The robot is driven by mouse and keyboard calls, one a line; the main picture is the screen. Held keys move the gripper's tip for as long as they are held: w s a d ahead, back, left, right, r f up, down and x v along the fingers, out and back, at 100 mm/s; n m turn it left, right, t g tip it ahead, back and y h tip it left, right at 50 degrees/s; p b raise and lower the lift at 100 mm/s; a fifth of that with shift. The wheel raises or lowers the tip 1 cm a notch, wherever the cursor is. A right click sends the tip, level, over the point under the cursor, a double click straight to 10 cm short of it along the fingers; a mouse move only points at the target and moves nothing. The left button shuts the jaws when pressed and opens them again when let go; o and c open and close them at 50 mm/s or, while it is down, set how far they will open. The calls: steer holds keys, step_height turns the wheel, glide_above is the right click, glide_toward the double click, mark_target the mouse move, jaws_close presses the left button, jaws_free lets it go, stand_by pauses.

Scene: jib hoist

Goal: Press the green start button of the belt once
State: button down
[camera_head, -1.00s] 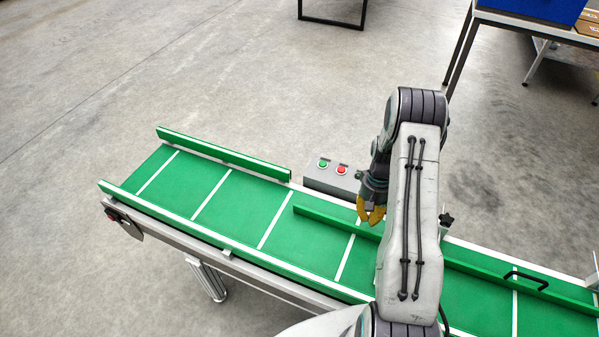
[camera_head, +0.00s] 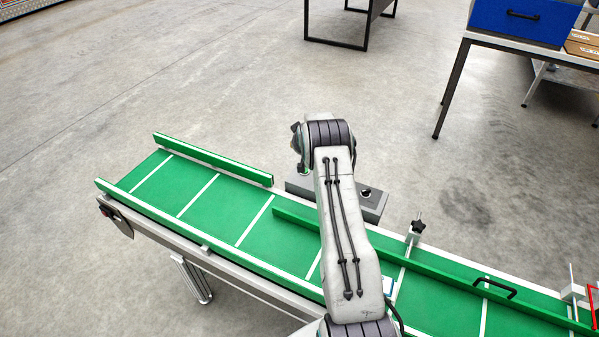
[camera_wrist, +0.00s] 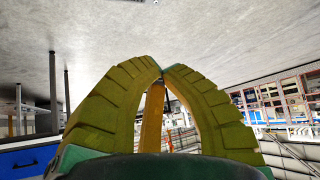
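The grey control box (camera_head: 375,204) stands at the far side of the green belt (camera_head: 228,206) in the head view, partly behind my arm. A dark round knob (camera_head: 366,191) shows on its right part. The green start button and the red button are hidden behind my arm in this view. My wrist is above the left part of the box; its fingers are hidden there. In the wrist view my gripper's yellow fingers (camera_wrist: 162,73) meet at their tips with nothing seen held. The box and buttons cannot be made out in the wrist view.
Green guide rails (camera_head: 212,159) edge the belt, and a black-knobbed clamp (camera_head: 416,228) stands right of the box. A table with a blue bin (camera_head: 520,20) is at the back right.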

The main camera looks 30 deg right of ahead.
steer(key=shift+w+d+r+t, duration=0.2)
steer(key=shift+w+r+t, duration=0.1)
steer(key=shift+w+r, duration=0.1)
steer(key=shift+f+p, duration=0.15)
steer(key=shift+p, duration=0.3)
step_height(320, 180, down, 7)
steer(key=shift+r+b, duration=0.1)
steer(key=shift+b, duration=0.2)
steer(key=f+b, duration=0.1)
steer(key=b, duration=0.2)
steer(key=shift+f+b, duration=0.3)
steer(key=shift+b, duration=0.1)
steer(key=shift+f+b, duration=0.1)
steer(key=shift+b, duration=0.25)
steer(key=c, duration=1.9)
jaws_free()
jaws_close()
